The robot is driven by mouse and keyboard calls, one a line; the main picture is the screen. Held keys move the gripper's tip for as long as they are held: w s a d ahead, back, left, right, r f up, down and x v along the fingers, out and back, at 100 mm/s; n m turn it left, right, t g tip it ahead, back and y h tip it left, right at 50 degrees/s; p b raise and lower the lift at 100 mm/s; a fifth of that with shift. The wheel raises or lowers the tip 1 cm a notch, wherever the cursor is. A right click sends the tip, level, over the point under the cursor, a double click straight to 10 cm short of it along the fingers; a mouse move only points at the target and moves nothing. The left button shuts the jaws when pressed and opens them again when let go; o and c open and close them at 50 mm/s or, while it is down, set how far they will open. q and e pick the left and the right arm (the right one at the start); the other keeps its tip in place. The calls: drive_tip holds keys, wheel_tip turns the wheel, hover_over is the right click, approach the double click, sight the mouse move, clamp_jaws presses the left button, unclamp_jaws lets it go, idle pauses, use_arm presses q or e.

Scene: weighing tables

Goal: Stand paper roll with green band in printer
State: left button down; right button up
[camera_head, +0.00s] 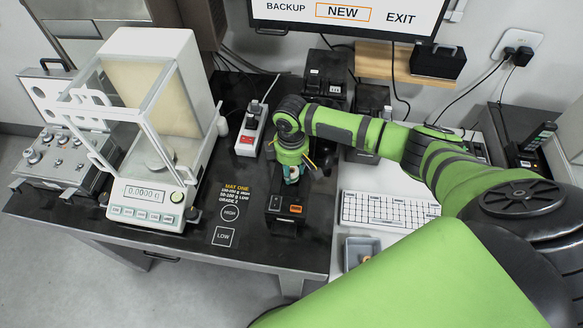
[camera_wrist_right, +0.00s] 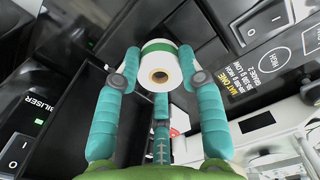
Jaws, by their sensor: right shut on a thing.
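The paper roll (camera_wrist_right: 159,66) is white with a green band around it and a hollow core facing the right wrist camera. My right gripper (camera_wrist_right: 160,80) is shut on the roll, with teal fingers on both sides of it. In the head view my right gripper (camera_head: 291,172) points down over the back part of a black box with an orange button (camera_head: 285,207), which looks like the printer. The roll is mostly hidden there by the gripper. I cannot tell whether the roll touches the box. My left gripper is not in view.
A glass-walled balance (camera_head: 148,192) stands left on the black table, beside a printed mat area (camera_head: 237,200). A power strip (camera_head: 250,130) and black boxes (camera_head: 327,72) are behind the gripper. A keyboard (camera_head: 385,209) and grey tray (camera_head: 361,246) lie to the right.

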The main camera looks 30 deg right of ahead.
sight(291, 170)
drive_tip(key=shift+f+b, duration=0.3)
drive_tip(key=shift+f, duration=0.4)
idle(0.3)
drive_tip(key=o, duration=1.8)
drive_tip(key=shift+r, duration=0.1)
wheel_tip(291, 170, up, 5)
drive_tip(key=p, duration=0.5)
drive_tip(key=shift+p, duration=0.3)
drive_tip(key=shift+r, duration=1.2)
drive_tip(key=shift+f, duration=0.1)
